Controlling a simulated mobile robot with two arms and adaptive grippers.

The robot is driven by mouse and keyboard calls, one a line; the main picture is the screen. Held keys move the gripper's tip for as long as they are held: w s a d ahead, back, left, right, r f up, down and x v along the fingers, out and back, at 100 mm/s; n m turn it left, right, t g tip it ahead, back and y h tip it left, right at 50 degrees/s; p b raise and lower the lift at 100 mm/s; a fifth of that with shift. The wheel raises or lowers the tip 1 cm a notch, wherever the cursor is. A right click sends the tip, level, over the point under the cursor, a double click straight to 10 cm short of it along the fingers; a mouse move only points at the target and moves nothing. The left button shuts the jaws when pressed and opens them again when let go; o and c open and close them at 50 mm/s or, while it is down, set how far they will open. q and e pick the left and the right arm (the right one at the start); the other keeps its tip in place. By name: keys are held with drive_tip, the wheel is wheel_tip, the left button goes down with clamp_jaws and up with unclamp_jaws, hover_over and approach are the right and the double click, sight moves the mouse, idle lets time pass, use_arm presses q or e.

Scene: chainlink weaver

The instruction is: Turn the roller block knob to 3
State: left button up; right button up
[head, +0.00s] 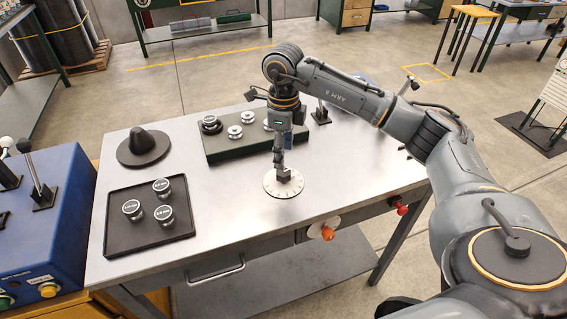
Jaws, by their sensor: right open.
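A round white dial (271,188) with small marks round its rim lies on the steel table, in front of the green block (225,152) with several silver rollers. A small dark knob (284,177) sits at the dial's middle; its pointer direction and the dial's numbers are too small to read. My right gripper (280,164) points down over the knob, with its fingertips at or just above it. It is open; I cannot tell whether a finger touches the knob. My left gripper is out of view.
A black tray (120,242) with three labelled silver cylinders is at the table's left, and a dark cone-shaped part (143,146) stands behind it. An orange-red knob (327,233) and a red one (402,208) are on the front edge. The table around the dial is bare.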

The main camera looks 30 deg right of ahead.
sight(284, 172)
wheel_tip(284, 172, up, 6)
drive_tip(key=shift+f, duration=0.1)
drive_tip(key=shift+s, duration=0.1)
idle(0.6)
